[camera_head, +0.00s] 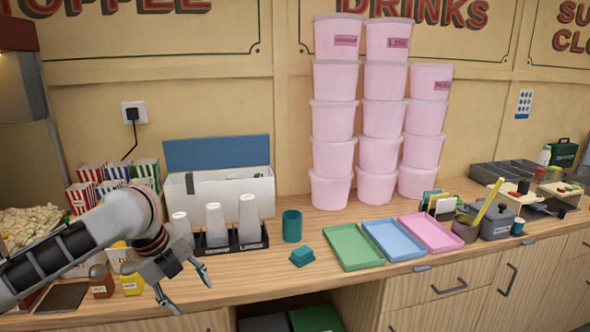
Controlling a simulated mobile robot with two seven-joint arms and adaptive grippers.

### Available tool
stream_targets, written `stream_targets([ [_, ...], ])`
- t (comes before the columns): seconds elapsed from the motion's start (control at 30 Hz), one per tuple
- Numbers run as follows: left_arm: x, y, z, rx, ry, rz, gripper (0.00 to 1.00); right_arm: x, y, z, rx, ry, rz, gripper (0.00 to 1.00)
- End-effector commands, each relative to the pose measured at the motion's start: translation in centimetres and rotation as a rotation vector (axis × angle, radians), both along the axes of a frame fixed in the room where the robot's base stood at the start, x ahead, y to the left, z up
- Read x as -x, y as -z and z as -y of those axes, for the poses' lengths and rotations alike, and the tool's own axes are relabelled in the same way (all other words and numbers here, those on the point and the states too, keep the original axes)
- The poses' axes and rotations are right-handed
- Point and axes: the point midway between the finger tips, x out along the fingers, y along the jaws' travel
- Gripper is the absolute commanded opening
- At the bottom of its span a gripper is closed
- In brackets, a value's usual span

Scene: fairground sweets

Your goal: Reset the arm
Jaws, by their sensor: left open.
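My left arm comes in from the left edge over the wooden counter (340,280). Its gripper (190,294) is open and empty, with the fingers pointing down at the counter's front edge. It is in front of the black cup holder (232,246), which holds several upright white cups (215,224). My right gripper is not in view.
Sauce bottles (131,277) stand close behind my left arm, with popcorn boxes (110,172) further back. A teal cup (292,226), a small teal block (302,257), and green (352,247), blue and pink trays lie to the right. Pink tubs (333,122) stack behind.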

Motion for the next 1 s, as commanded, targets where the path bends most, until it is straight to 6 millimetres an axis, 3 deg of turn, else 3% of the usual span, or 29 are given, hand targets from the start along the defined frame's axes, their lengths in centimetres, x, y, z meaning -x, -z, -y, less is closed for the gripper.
stream_targets([
  [0.03,0.4,2.3,1.8,0.058,-0.041,-0.013,0.52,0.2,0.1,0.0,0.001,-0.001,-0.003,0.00],
  [0.2,0.8,7.7,6.7,0.254,-0.214,-0.025,0.52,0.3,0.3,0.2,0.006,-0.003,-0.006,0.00],
  [0.5,2.8,15.6,12.4,0.594,-0.567,-0.062,0.52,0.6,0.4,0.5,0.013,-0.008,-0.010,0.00],
  [0.77,5.7,21.7,13.1,0.843,-0.908,-0.080,0.52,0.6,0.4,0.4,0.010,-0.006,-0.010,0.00],
  [1.0,10.4,27.3,10.3,1.011,-1.227,-0.055,0.52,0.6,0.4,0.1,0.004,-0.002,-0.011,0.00],
])
